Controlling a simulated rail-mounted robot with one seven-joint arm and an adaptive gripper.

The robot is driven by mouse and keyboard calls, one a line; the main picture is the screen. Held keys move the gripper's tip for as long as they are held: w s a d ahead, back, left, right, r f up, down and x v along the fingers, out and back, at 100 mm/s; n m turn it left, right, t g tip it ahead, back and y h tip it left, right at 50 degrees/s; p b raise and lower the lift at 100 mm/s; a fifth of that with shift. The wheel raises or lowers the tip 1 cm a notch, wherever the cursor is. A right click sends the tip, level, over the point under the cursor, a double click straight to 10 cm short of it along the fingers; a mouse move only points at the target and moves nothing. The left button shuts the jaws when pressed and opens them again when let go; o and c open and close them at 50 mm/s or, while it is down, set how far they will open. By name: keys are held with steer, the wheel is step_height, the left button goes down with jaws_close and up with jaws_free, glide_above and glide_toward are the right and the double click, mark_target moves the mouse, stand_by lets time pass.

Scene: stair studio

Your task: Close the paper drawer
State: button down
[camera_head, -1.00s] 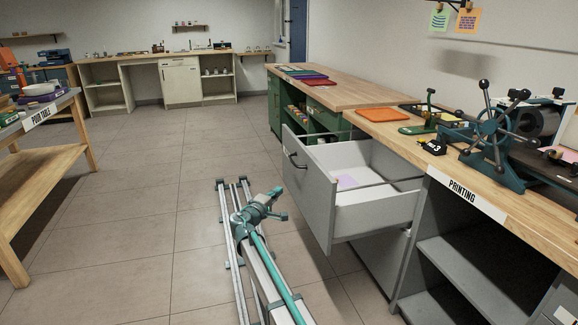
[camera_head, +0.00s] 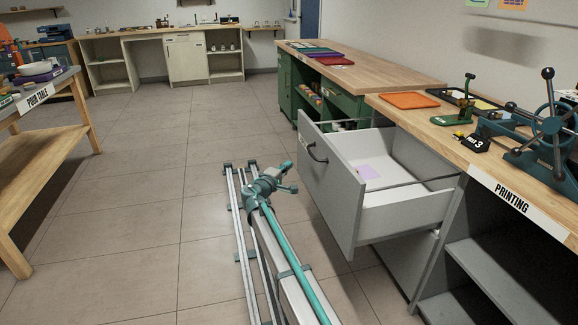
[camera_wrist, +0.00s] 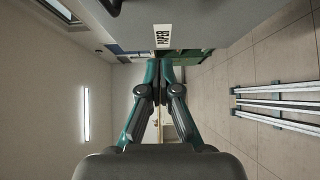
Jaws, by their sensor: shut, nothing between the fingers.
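The grey paper drawer (camera_head: 333,190) stands pulled out from the printing bench, well open. Its front carries a dark curved handle (camera_head: 316,153) and faces left. A lilac sheet (camera_head: 367,172) lies inside on the pale drawer bottom. In the wrist view the grey drawer front fills the upper part, with its PAPER label (camera_wrist: 163,37) and part of the dark handle (camera_wrist: 112,5). My gripper (camera_wrist: 165,64) is shut and empty in the wrist view. It is beside the drawer front, on its outer side. I cannot tell whether it touches the front.
The wooden printing bench (camera_head: 440,117) holds an orange tray (camera_head: 409,100) and a press (camera_head: 552,125). A green cabinet (camera_head: 345,104) stands behind the drawer. The pour table (camera_head: 60,130) is at left. Tiled floor (camera_head: 150,220) between is clear. Rails also show in the wrist view (camera_wrist: 280,92).

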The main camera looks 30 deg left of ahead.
steer(key=w+d+b, duration=0.1)
steer(key=w+d, duration=0.2)
steer(key=w, duration=0.7)
steer(key=shift+w+d+b, duration=0.3)
steer(key=shift+b, duration=0.1)
